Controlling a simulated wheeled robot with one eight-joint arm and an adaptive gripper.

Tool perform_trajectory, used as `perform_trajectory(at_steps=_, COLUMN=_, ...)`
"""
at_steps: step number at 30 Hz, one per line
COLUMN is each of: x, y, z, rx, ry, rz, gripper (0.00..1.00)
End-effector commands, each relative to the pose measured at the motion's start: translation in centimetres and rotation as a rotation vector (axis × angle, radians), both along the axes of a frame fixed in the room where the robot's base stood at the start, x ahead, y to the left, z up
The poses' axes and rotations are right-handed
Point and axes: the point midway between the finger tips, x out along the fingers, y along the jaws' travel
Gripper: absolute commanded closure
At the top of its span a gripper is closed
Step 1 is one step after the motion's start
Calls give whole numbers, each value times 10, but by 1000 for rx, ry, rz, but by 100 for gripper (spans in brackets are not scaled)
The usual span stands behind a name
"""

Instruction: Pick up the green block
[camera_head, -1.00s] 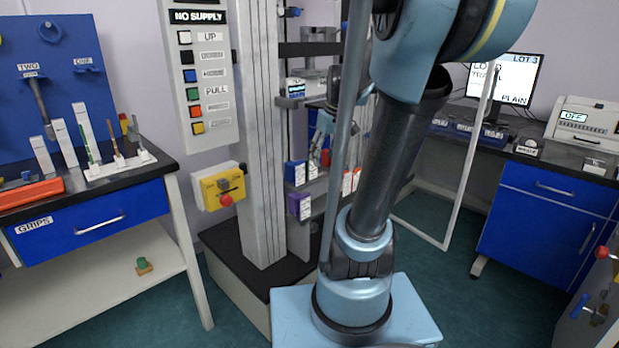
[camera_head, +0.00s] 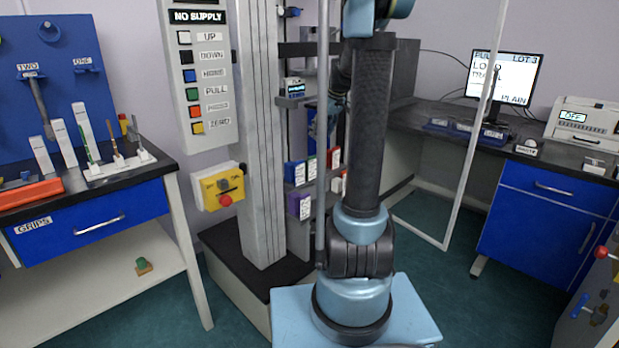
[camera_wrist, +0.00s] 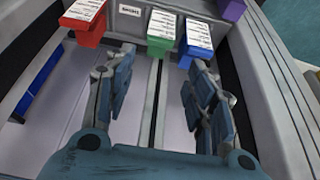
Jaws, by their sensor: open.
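The green block (camera_wrist: 159,47) has a white label on top and stands at the top of the wrist view, between a red block (camera_wrist: 88,32) and a blue block (camera_wrist: 196,45). In the head view a small part of the green block (camera_head: 311,169) shows on the rack, between blue and red ones. My gripper (camera_wrist: 161,62) is open, with a finger at each side and nothing between them. The green block lies ahead of the gap between the fingertips, close to them; whether they touch it I cannot tell. In the head view my gripper is mostly hidden behind the frame and arm.
A purple block (camera_wrist: 233,9) stands right of the blue one. A tall grey machine column (camera_head: 258,130) with a button panel (camera_head: 200,80) stands left of my arm. A thin white post (camera_head: 472,140) stands to the right. A bench (camera_head: 90,215) stands at the left.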

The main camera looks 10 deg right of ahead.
Motion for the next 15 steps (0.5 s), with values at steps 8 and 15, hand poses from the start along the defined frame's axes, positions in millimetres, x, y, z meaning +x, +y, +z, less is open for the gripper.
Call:
perform_trajectory(at_steps=8, x=15, y=11, z=-46, rx=0, ry=0, rz=1, gripper=50)
perform_trajectory(at_steps=15, x=26, y=19, z=-78, rx=-1, ry=1, rz=0, gripper=50)
